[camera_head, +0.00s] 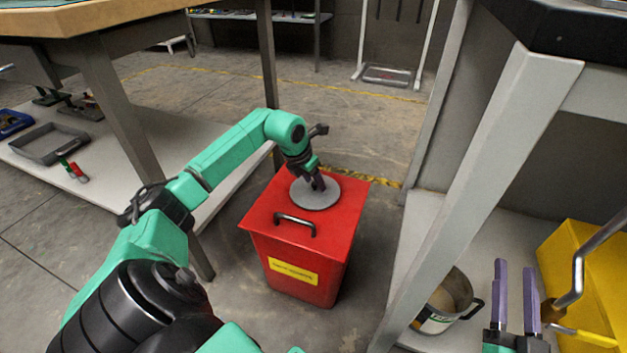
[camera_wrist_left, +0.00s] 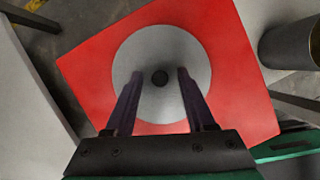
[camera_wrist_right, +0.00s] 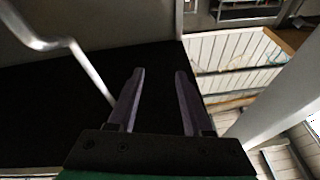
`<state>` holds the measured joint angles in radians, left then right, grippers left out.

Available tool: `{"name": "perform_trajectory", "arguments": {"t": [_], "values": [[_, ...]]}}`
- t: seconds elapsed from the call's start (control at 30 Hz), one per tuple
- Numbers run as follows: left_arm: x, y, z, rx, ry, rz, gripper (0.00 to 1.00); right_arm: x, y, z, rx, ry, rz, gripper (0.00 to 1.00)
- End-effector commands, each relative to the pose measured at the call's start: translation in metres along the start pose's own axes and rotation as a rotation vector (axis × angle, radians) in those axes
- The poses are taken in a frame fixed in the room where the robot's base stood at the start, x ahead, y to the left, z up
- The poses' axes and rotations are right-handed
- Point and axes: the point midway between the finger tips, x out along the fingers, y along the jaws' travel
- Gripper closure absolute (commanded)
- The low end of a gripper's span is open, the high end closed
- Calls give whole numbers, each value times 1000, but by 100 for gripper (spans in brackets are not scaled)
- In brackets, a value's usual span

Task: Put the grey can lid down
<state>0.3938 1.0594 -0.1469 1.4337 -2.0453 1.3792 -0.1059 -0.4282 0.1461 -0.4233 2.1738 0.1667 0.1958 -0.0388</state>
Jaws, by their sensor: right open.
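The grey can lid (camera_head: 316,192) is a round flat disc lying on top of the red bin (camera_head: 300,240). In the left wrist view the lid (camera_wrist_left: 162,50) shows a small dark knob (camera_wrist_left: 159,77) at its middle. My left gripper (camera_head: 319,184) points down over the lid. Its fingers (camera_wrist_left: 155,82) are apart, with the knob showing between them and clear space on both sides. My right gripper (camera_head: 516,268) is open and empty at the lower right, and it also shows open in the right wrist view (camera_wrist_right: 159,78).
An open metal can (camera_head: 440,308) with a dark handle stands on the low shelf at right, near a yellow container (camera_head: 590,280). A grey post (camera_head: 475,200) rises between the bin and that shelf. A grey tray (camera_head: 48,143) lies on the left shelf.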

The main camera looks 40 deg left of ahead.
Motion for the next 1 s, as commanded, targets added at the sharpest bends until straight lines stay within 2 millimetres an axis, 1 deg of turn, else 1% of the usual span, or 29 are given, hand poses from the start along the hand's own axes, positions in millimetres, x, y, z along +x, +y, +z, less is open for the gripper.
{"name": "perform_trajectory", "arguments": {"t": [0.2,0.27,0.3,0.4,0.47,0.67,0.87,1.0], "values": [[-4,0,1,0,0,1,45,0,0,2,6,-11,1,50],[-8,1,1,0,0,2,45,-2,0,6,12,-30,4,50],[-10,1,1,0,0,2,45,-5,0,12,18,-48,8,50],[-17,1,1,-1,0,1,45,-31,-1,54,44,-177,22,50],[-21,1,1,-1,0,2,45,-40,-2,66,56,-216,28,50],[-35,1,1,1,0,2,45,-74,-6,106,98,-358,47,50],[-52,1,1,0,0,2,45,-118,-14,144,143,-512,66,50],[-64,0,1,1,1,2,45,-152,-21,168,178,-620,79,50]]}}
